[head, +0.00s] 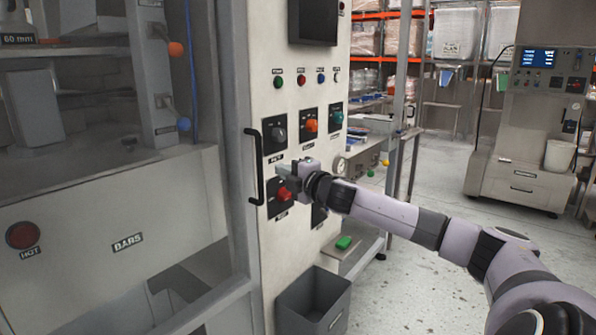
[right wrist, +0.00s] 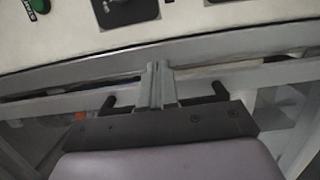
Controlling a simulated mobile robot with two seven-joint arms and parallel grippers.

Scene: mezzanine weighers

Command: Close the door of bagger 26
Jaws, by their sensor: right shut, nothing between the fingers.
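A large see-through door (head: 110,100) with a grey frame fills the left of the head view. A label with the number 26 is not legible, and I cannot tell how far the door stands open. A black bar handle (head: 249,168) is upright by the frame's right edge, in front of the pale control panel. My right gripper (head: 281,171) is just right of the handle, in front of the panel's knobs, and looks apart from it. Its fingers also show pressed together and empty in the right wrist view (right wrist: 158,84). My left gripper is not in view.
The control panel (head: 296,95) carries several knobs and buttons. A grey bin (head: 313,303) stands on the floor below it. Another machine (head: 535,130) stands at the far right. Speckled floor between them is clear.

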